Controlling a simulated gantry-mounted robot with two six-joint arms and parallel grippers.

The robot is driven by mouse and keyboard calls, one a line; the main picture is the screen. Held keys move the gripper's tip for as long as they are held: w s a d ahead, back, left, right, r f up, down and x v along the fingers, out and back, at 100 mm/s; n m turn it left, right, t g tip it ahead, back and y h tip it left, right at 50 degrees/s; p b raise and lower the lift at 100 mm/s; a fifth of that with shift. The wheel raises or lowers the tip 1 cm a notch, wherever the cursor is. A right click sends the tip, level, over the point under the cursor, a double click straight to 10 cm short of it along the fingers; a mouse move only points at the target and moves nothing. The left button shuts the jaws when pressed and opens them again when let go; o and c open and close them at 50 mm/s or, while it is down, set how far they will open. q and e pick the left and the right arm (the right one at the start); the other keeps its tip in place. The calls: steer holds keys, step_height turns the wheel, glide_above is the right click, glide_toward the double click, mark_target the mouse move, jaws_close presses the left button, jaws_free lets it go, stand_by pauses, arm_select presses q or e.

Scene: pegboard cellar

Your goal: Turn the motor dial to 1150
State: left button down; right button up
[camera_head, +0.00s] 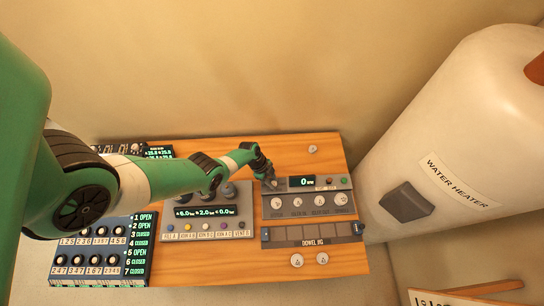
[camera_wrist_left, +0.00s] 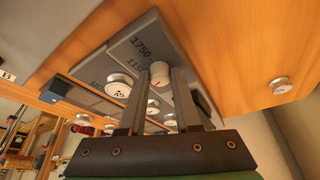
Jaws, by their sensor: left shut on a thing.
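The motor dial (camera_wrist_left: 160,73) is a white round knob with a red mark. In the left wrist view it sits between the far ends of my left gripper's fingers (camera_wrist_left: 158,80). The printed numbers 1750 and 115-something, partly covered, stand beside it on the grey panel. In the head view my left gripper (camera_head: 271,181) is at the upper left of the grey panel (camera_head: 316,212) and hides the dial. The gripper is shut on the dial. The panel's green display (camera_head: 302,182) reads 0. My right gripper is not in view.
Several white knobs (camera_head: 320,201) line the panel below the display. A dowel jig (camera_head: 312,232) lies below them. A middle panel (camera_head: 207,212) with a display stands left, under my arm. A water heater (camera_head: 440,150) bulges at the right. A round disc (camera_head: 313,149) is on the wooden board above.

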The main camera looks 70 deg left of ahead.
arm_select(q)
steer(key=m, duration=0.1)
steer(key=m+g+b, duration=0.1)
steer(key=m, duration=0.1)
steer(key=shift+w+a+f+h, duration=0.1)
steer(key=shift+a+f+h, duration=0.05)
steer(key=shift+h, duration=0.15)
steer(key=shift+w+r+m+g+h+b, duration=0.15)
steer(key=shift+m+g+b, duration=0.25)
steer(key=shift+m, duration=0.45)
steer(key=shift+s+r+m+g+h+b, duration=0.1)
steer(key=shift+m+g+h+b, duration=0.1)
steer(key=shift+m+b, duration=0.55)
